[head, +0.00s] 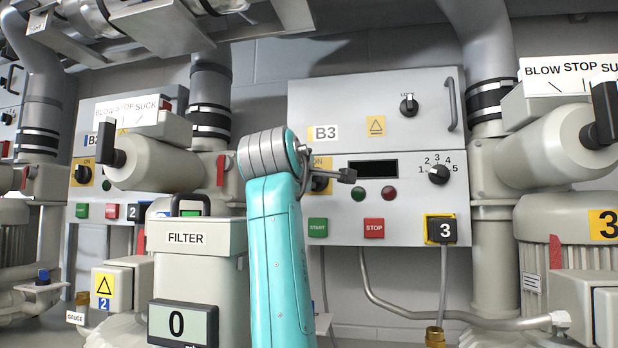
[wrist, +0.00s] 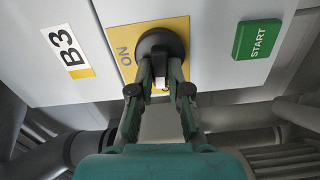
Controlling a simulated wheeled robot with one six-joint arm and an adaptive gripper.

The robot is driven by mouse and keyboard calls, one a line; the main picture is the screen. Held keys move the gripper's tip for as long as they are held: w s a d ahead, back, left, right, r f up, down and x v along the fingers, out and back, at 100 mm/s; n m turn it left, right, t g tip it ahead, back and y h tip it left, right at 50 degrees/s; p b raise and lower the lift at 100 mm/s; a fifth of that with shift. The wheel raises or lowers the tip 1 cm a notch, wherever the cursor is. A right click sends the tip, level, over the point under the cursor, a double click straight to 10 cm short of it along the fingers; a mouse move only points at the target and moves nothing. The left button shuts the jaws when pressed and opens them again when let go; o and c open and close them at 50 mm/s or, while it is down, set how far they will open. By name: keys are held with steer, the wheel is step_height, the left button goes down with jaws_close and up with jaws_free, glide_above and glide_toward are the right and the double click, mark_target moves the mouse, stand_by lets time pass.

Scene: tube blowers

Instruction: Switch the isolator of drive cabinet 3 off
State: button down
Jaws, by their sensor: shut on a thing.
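Drive cabinet 3 (head: 270,205) carries the label B3 (head: 323,133), which also shows in the wrist view (wrist: 68,52). Its isolator is a black rotary knob (wrist: 160,42) on a yellow plate (wrist: 122,42). In the head view my arm partly covers the knob (head: 321,182) and plate. My gripper (wrist: 160,78) is shut on the knob, one finger on each side.
The green START button (wrist: 257,40) is close beside the plate. A red STOP button (head: 374,228), a numbered selector (head: 438,174) and a dark display (head: 373,168) are on the same panel. The FILTER housing (head: 190,238) stands in front, left of my arm.

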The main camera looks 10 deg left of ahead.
steer(key=shift+n, duration=0.6)
steer(key=shift+a, duration=0.1)
steer(key=c, duration=1.1)
jaws_free()
steer(key=shift+s, duration=0.1)
steer(key=s, duration=1.1)
steer(key=shift+s+a+f, duration=0.1)
steer(key=shift+s+a, duration=0.1)
steer(key=shift+s, duration=0.2)
steer(key=shift+s, duration=0.1)
